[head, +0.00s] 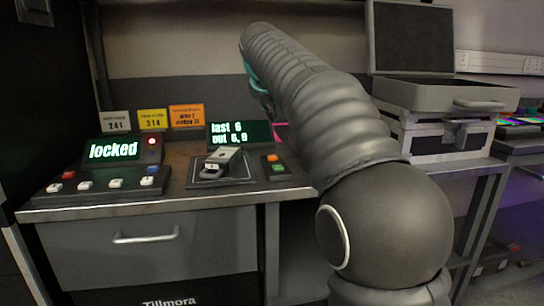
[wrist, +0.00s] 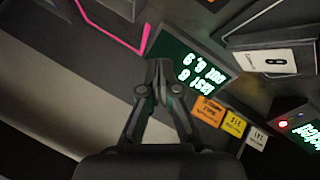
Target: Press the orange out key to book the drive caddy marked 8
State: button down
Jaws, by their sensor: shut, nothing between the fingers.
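The booking console's screen (head: 240,132) reads "last 6" and "out 6,9". The orange out key (head: 272,158) is to the right, above a green key (head: 279,169). A pale drive caddy (head: 222,158) rests on the console left of the keys; in the wrist view the caddy (wrist: 277,60) carries a small dark mark that looks like 8. My gripper (wrist: 160,70) is shut and empty, its tips appearing beside the upside-down screen (wrist: 190,68). In the head view my arm bends over the bench and the fingertips are not clear.
A second console (head: 113,150) on the left reads "locked", with a lit red lamp and several keys. White, yellow and orange cards (head: 187,115) stand behind. A grey case (head: 445,95) with its lid up stands right of my arm. A drawer (head: 150,240) is below the bench top.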

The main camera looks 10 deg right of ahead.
aim_at(272, 157)
jog(key=shift+f+b, duration=2.1)
jog(key=shift+f, duration=2.25)
jog(key=shift+f, duration=0.1)
jog(key=shift+f, duration=0.3)
jog(key=shift+f+b, duration=0.5)
jog(key=shift+r, duration=0.1)
jog(key=shift+r+p, duration=0.8)
jog(key=shift+p, duration=0.1)
